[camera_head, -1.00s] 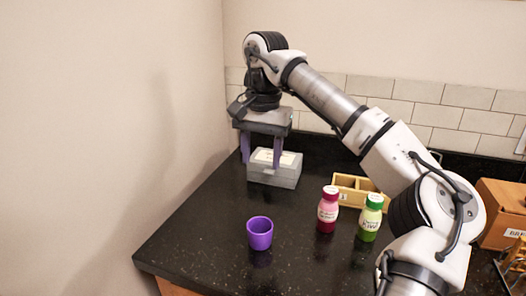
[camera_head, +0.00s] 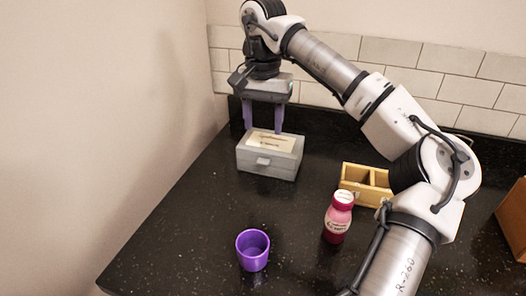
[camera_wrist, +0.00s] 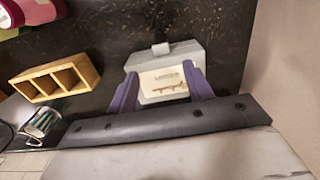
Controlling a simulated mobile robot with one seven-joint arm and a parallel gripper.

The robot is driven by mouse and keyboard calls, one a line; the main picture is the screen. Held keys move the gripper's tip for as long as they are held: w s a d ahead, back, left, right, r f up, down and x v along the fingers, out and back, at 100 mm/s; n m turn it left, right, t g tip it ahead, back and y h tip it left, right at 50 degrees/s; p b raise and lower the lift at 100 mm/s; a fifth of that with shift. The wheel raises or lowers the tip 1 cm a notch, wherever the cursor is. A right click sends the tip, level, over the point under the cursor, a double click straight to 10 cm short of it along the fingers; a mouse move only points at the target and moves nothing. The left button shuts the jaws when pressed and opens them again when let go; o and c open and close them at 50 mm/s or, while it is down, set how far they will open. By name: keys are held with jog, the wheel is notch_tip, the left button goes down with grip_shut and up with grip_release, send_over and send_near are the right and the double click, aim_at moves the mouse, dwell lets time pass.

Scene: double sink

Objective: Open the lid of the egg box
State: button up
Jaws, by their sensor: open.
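The egg box (camera_head: 268,158) is a grey box with a pale label on its top and a small latch tab on its front. It stands on the black counter near the back left, and its lid is closed. My gripper (camera_head: 263,131) points down with its two purple fingers apart, just above or behind the back edge of the box. In the wrist view, the egg box (camera_wrist: 165,80) shows between the open fingers (camera_wrist: 162,85), with the latch tab on the far side. I cannot tell whether the fingertips touch the box.
A purple cup (camera_head: 252,252) stands near the front of the counter. A pink-red bottle (camera_head: 338,218) stands right of it, before a wooden compartment box (camera_head: 366,180). A cardboard box (camera_head: 512,220) is at the right edge. The wall is close on the left.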

aim_at(263, 161)
notch_tip(263, 161, down, 9)
jog(key=shift+f+p, duration=0.15)
jog(key=shift+p, duration=0.35)
grip_shut()
